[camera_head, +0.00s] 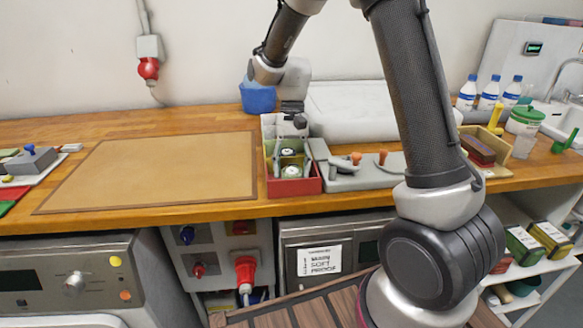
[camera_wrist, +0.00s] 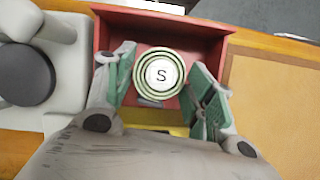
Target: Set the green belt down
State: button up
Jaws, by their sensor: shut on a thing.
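My gripper (camera_wrist: 162,72) points down over the open-topped divided box, its green-padded fingers on either side of a round coil. This coil, the green belt (camera_wrist: 158,75), is rolled up, with olive-green rings and a pale disc marked "S". It is over or inside the red compartment (camera_wrist: 215,45); its height above the floor is hard to tell. In the head view my gripper (camera_head: 290,150) reaches down into the box (camera_head: 295,187). Two pale-centred discs show there, one behind the other; which one is between my fingers is unclear. The belt's underside is hidden.
A brown mat (camera_head: 150,170) lies left of the box, bare. A grey fixture with orange knobs (camera_head: 368,172) stands close on the right. A blue container (camera_head: 258,97) is behind. Bottles (camera_head: 488,92) and a wooden tray (camera_head: 487,150) stand farther right.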

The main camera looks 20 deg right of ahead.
jog(key=shift+f, duration=0.2)
jog(key=o, duration=1.1)
jog(key=v, duration=1.2)
jog(key=s+d+r+n+t, duration=0.2)
jog(key=s+d+r+t, duration=0.2)
jog(key=s+d+r, duration=0.45)
jog(key=s+d+f+n+t, duration=0.1)
jog(key=s+d+t, duration=0.1)
jog(key=s, duration=0.6)
jog(key=s+d+f+n+t+h, duration=0.1)
jog(key=s+d+t, duration=0.1)
jog(key=s, duration=0.5)
jog(key=shift+s+d+t+h, duration=0.25)
jog(key=shift+s+t+h, duration=0.05)
jog(key=shift+s+t, duration=0.1)
